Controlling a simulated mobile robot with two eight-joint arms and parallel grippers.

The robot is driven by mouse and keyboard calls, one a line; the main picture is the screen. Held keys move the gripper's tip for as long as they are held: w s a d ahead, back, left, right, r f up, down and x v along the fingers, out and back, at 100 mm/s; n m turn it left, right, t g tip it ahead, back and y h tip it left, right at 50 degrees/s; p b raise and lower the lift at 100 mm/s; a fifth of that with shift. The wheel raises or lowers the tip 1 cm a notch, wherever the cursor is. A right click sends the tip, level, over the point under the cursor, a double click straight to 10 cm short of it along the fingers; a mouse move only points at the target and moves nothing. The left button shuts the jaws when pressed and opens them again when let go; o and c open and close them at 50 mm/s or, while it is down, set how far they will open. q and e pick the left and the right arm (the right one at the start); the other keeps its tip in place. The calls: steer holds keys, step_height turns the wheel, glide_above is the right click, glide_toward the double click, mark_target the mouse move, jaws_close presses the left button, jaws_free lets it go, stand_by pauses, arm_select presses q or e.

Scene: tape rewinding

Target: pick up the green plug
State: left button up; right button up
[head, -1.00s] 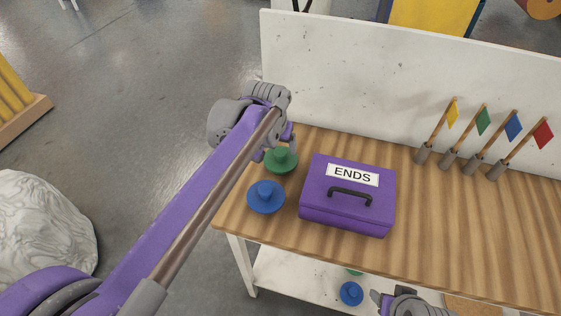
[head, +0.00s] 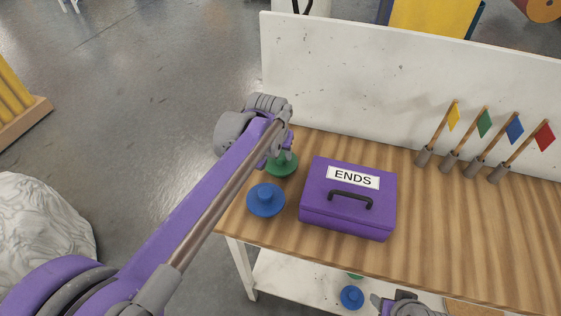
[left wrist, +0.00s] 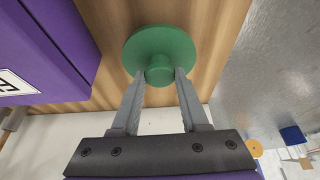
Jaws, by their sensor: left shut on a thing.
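The green plug (head: 283,165) stands on the wooden table near its left end, behind a blue plug. In the left wrist view the green plug (left wrist: 158,48) shows as a wide disc with a small round knob. My left gripper (left wrist: 160,77) has one finger on each side of that knob and is shut on it. In the head view my left gripper (head: 280,150) hangs over the plug and partly hides it. My right gripper (head: 385,302) is at the bottom edge of the head view, in front of the table; its jaws are not clear.
A blue plug (head: 265,200) stands just in front of the green one. A purple box (head: 345,218) marked ENDS is close on the right. Several small flags stand in holders farther right. A white panel (head: 350,80) rises behind. Another blue plug (head: 351,297) lies on the lower shelf.

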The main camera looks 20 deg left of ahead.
mark_target(280, 156)
arm_select(q)
step_height(280, 156, up, 10)
steer(key=p, duration=0.1)
stand_by(0.4)
